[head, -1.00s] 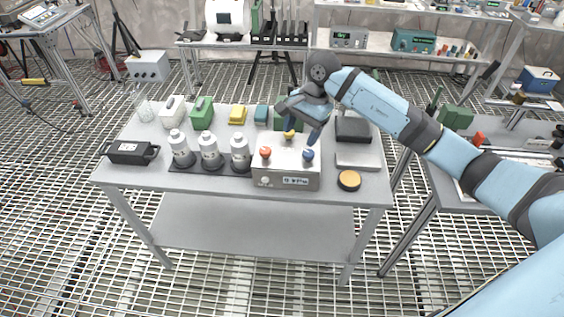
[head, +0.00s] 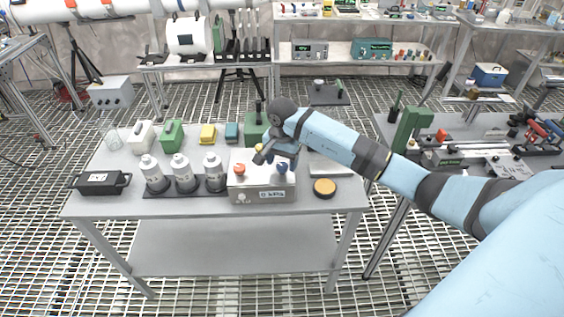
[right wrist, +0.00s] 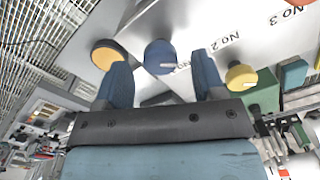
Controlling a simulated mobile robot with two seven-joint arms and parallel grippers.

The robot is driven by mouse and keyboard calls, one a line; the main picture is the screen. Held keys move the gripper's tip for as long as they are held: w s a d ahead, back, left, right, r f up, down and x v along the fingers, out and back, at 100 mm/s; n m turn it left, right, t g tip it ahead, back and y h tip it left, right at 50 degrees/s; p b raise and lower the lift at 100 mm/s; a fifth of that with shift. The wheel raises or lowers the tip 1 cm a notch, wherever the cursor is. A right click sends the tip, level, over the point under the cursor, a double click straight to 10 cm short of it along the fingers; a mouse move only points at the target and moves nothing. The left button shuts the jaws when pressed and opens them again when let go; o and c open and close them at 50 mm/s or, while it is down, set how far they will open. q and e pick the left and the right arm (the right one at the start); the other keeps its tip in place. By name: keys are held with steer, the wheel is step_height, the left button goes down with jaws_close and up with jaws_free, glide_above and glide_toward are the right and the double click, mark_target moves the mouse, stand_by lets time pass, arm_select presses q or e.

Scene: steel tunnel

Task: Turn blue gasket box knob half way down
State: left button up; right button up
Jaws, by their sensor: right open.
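The gasket box (head: 262,196) is a grey metal box on the table, with a red-orange knob (head: 239,170), a yellow knob (head: 258,148) and a blue knob (head: 282,168) on top. My right gripper (head: 277,158) is over the box's right side, close to the blue knob. In the right wrist view the blue knob (right wrist: 160,57) lies between the open fingers, near their tips. No contact can be made out. The yellow knob (right wrist: 240,77) is just outside one finger. Labels "No 2" and "No 3" show on the box top. My left gripper is not in view.
A round orange-topped puck (head: 324,187) sits right of the box. Several grey-white bottles (head: 184,172) stand left of it, with a black case (head: 101,182) farther left. Green and yellow blocks (head: 208,133) line the back. The table's front strip is clear.

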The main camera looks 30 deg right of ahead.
steer(key=shift+f, duration=0.7)
steer(key=c, duration=0.9)
